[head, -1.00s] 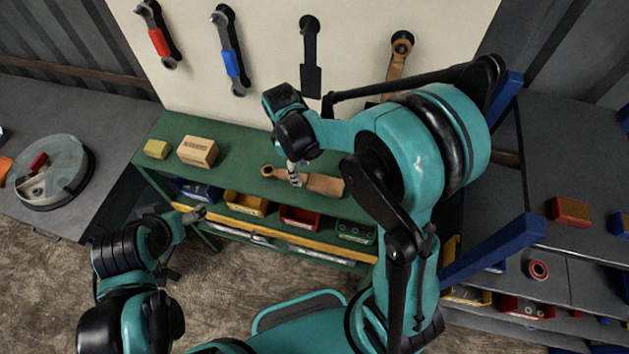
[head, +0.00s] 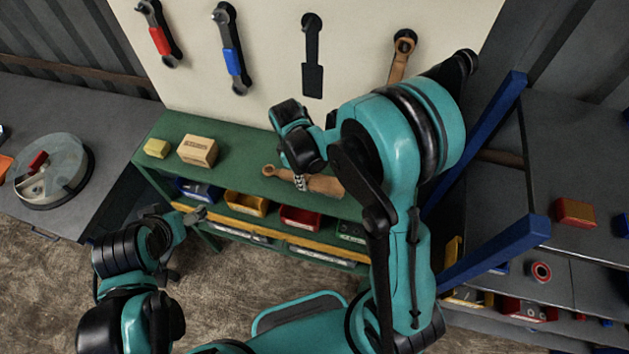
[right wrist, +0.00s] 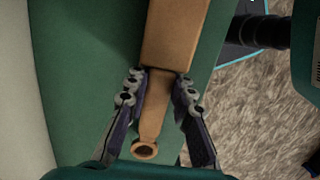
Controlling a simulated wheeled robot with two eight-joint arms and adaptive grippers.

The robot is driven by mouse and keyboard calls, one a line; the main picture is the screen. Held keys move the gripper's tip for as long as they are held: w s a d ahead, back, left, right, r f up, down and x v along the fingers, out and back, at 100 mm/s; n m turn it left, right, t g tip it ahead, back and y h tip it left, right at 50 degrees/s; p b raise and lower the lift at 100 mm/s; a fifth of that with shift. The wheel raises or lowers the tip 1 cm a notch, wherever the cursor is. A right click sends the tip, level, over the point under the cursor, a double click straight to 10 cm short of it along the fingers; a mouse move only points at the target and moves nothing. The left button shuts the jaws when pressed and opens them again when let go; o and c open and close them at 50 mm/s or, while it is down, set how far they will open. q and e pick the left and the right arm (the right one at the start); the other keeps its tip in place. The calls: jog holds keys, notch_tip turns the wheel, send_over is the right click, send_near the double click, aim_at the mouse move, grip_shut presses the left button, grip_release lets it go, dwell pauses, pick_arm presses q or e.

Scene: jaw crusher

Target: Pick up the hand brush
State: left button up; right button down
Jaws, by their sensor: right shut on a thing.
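The hand brush (head: 328,186) is tan wood, with a wide body and a narrow handle ending in a ring. It lies on the green bench top (head: 236,172), handle to the left in the head view. My right gripper (head: 300,183) is at the brush from above, shut on its handle near the wider body. In the right wrist view the fingers (right wrist: 158,88) sit on either side of the brush (right wrist: 172,40), and its ring end points towards my palm. My left gripper (head: 193,215) is low in front of the bench, away from the brush; its finger gap is unclear.
A yellow block (head: 156,148) and a cardboard-coloured box (head: 198,150) stand on the bench's left. Coloured bins, such as a red one (head: 300,218), sit below. Several tools hang on the pale board (head: 270,60) behind. A blue frame (head: 490,255) stands to the right.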

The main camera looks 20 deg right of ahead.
aim_at(307, 178)
jog(key=shift+r, duration=0.1)
jog(key=r, duration=0.3)
jog(key=r+p, duration=0.1)
jog(key=shift+s+d+r, duration=0.15)
jog(key=shift+d+r, duration=0.1)
jog(key=s+d+r+p, duration=0.1)
jog(key=s+d+r, duration=0.5)
jog(key=s+d, duration=0.1)
jog(key=shift+d+r, duration=0.15)
jog(key=shift+d, duration=0.6)
jog(key=shift+s, duration=0.1)
jog(key=c, duration=2.1)
grip_release()
grip_shut()
